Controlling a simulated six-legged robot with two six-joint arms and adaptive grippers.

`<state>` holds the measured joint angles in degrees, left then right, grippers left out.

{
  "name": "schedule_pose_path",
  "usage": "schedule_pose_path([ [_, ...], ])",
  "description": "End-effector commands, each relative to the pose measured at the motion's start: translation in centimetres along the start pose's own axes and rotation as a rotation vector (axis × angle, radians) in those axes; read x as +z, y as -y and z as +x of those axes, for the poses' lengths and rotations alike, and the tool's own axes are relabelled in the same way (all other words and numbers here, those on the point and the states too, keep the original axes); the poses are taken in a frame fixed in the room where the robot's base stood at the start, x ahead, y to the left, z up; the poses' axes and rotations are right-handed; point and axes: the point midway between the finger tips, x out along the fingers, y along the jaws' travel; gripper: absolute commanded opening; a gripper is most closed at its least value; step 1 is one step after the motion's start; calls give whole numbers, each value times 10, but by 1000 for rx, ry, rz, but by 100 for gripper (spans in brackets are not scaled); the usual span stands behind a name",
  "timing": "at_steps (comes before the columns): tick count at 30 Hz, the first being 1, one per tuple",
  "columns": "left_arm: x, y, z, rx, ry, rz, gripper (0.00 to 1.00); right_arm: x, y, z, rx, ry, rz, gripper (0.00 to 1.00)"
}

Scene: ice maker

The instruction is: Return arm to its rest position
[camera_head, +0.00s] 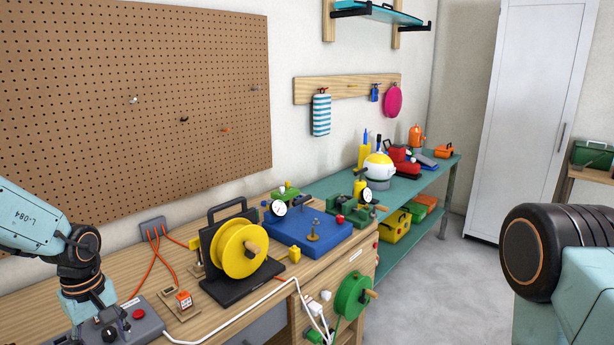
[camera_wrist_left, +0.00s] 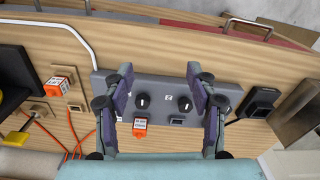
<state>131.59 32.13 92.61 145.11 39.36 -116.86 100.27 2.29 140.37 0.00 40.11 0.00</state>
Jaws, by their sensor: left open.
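My left arm (camera_head: 35,222) reaches in from the left in the head view and bends down over the workbench. Its fingers run out of the bottom of that view. In the left wrist view my left gripper (camera_wrist_left: 160,74) is open, with its two purple-grey fingers wide apart and nothing between them held. They hang over a grey control box (camera_wrist_left: 165,86) with black dials. The box (camera_head: 142,322) also shows in the head view with a red button. Whether the fingers touch it, I cannot tell. My right gripper is not in view.
A yellow spool (camera_head: 238,248) on a black stand, an orange block (camera_head: 183,299) on a wooden base and a blue case (camera_head: 305,228) stand on the bench. Orange cables (camera_head: 163,262) and a white cable (camera_head: 248,304) lie near the box. A pegboard (camera_head: 130,100) backs the bench.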

Motion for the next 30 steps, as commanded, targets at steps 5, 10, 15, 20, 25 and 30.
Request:
schedule_pose_path([
  [5, -8, 8, 3, -36, -53, -91, 57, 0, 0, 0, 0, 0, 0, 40],
  [10, -14, 25, 8, -87, -144, -151, 57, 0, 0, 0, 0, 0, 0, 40],
  [15, -16, 42, 21, -137, -290, -155, 57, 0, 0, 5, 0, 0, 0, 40],
  [20, -12, 51, 43, -151, -420, -96, 57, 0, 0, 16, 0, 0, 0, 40],
  [25, 4, 52, 74, -126, -518, 18, 57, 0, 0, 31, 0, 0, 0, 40],
  [30, 34, 47, 112, -67, -555, 171, 57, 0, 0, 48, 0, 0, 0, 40],
])
